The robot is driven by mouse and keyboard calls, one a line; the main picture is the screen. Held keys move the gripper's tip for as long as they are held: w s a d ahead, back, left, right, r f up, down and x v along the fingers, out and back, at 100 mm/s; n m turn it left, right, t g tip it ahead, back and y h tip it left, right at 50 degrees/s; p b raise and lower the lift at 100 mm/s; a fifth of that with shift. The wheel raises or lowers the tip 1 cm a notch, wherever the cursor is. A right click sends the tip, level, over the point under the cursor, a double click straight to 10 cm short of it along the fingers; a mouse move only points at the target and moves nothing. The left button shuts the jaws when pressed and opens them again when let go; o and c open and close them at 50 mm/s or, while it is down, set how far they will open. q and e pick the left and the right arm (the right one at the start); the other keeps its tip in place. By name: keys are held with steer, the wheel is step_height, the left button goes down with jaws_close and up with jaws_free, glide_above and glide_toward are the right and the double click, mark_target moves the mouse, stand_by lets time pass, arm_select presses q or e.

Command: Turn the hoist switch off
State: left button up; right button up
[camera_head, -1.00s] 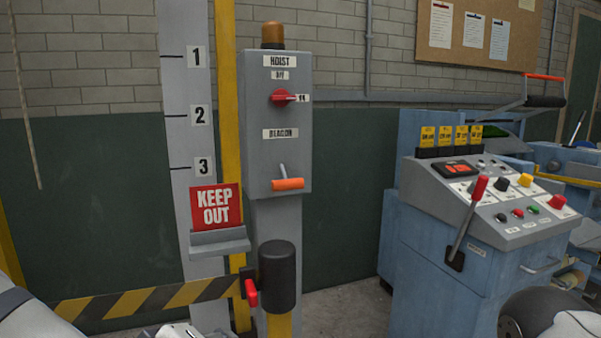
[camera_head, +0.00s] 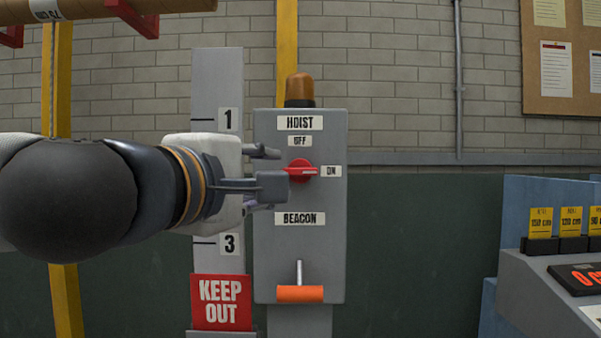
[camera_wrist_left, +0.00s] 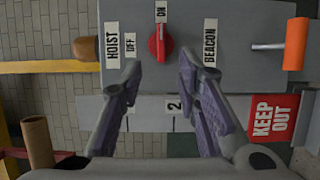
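The red hoist switch (camera_head: 301,171) is a rotary knob on a grey box (camera_head: 335,228). Its pointer lies sideways toward the ON label (camera_head: 331,171); the OFF label (camera_head: 300,141) is above the knob. My left gripper (camera_head: 272,170) comes in from the left, at the knob's height. In the left wrist view the gripper (camera_wrist_left: 161,72) is open, its two fingers apart and empty. The red knob (camera_wrist_left: 159,48) shows beyond and between the fingertips, its pointer toward ON. Touching cannot be made out. My right gripper is not in view.
An amber beacon (camera_head: 300,90) tops the box. An orange-handled lever (camera_head: 300,293) sits below the BEACON label. A red KEEP OUT sign (camera_head: 221,302) stands at lower left, by a numbered grey post (camera_head: 216,80). A blue-grey console (camera_head: 545,290) is at right.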

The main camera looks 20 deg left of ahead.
mark_target(297, 172)
arm_select(q)
steer(key=w, duration=0.2)
steer(key=w+b, duration=0.1)
steer(key=w, duration=0.2)
steer(key=w+d+f, duration=0.1)
steer(key=w, duration=0.2)
steer(key=shift+w+r+b, duration=0.2)
steer(key=shift+w+b, duration=0.1)
steer(key=shift+w, duration=0.05)
steer(key=shift+d+r, duration=0.1)
steer(key=shift+r, duration=0.15)
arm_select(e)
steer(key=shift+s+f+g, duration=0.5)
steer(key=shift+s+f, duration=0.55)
arm_select(q)
jaws_close()
